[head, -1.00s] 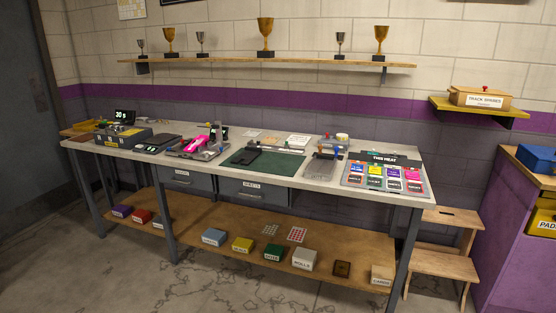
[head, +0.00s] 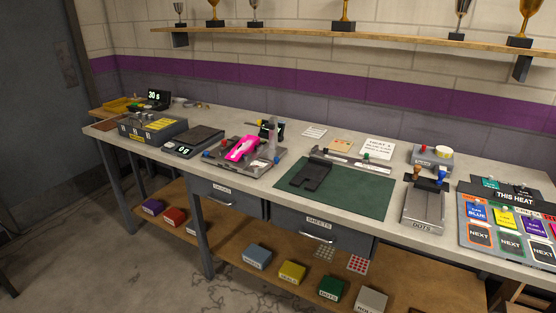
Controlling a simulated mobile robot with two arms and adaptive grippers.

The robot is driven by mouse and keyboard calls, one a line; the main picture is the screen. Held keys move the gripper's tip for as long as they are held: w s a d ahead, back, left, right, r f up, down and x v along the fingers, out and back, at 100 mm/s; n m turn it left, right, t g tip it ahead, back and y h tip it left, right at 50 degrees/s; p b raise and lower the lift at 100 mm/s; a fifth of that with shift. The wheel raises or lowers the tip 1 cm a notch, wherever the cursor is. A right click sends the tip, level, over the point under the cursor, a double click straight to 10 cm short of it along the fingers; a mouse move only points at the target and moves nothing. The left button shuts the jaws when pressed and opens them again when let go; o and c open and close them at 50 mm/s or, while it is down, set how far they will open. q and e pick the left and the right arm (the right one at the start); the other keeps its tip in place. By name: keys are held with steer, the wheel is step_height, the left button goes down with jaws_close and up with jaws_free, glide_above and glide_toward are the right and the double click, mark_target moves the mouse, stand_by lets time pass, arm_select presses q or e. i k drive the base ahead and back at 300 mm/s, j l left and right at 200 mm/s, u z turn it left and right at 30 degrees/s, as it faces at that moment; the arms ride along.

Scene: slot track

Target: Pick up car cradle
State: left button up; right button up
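A black, flat, notched piece (head: 311,177) that looks like the car cradle lies on the left part of the green mat (head: 352,196) on the workbench. A pink car (head: 241,148) sits on a grey metal fixture (head: 264,163) to the left of the mat. Neither of my grippers is in view.
The long workbench (head: 340,228) runs across the view, with drawers and a lower shelf. A scale (head: 193,141) and a toolbox (head: 152,127) stand left. A grey dots press (head: 424,209) and a heat board (head: 509,250) stand right. A trophy shelf (head: 400,43) hangs above.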

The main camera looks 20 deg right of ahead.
mark_target(315, 171)
steer(key=i+j+z, duration=0.2)
steer(key=i, duration=0.35)
steer(key=i+j+z, duration=0.2)
steer(key=i, duration=0.3)
